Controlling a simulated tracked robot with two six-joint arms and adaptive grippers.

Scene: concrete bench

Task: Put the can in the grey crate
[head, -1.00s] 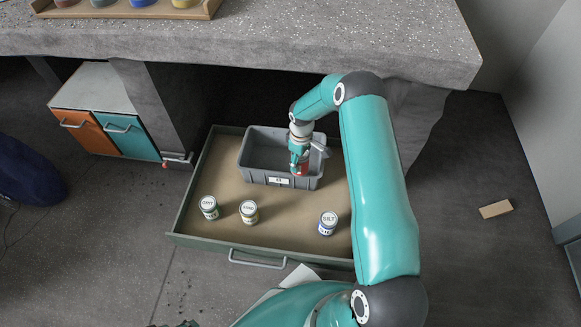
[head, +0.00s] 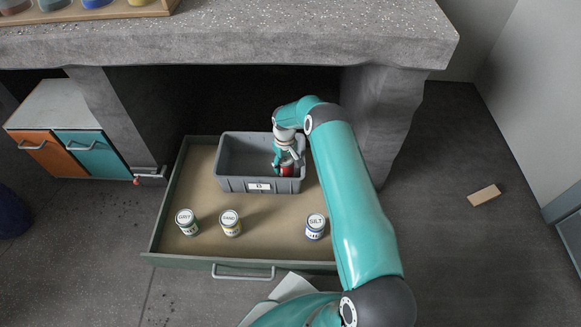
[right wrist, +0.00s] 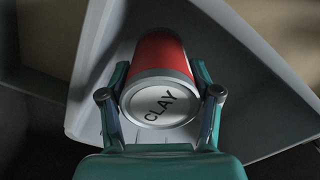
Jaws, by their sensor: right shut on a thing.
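The can (head: 287,169) is red with a pale lid marked CLAY; the can also shows in the right wrist view (right wrist: 162,57). My right gripper (head: 287,161) is shut on it, with one finger on each side near the lid in the right wrist view (right wrist: 160,100). The grey crate (head: 232,185) stands in the open drawer. The can is within the right part of the crate, behind its front wall. I cannot tell if it touches the crate floor. My left gripper is not in view.
The drawer (head: 264,221) also holds several labelled jars in front of the crate: one at left (head: 187,222), one marked SAND (head: 230,223) and one marked SILT (head: 315,227). The concrete bench (head: 250,35) overhangs behind. A wooden block (head: 484,195) lies on the floor at right.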

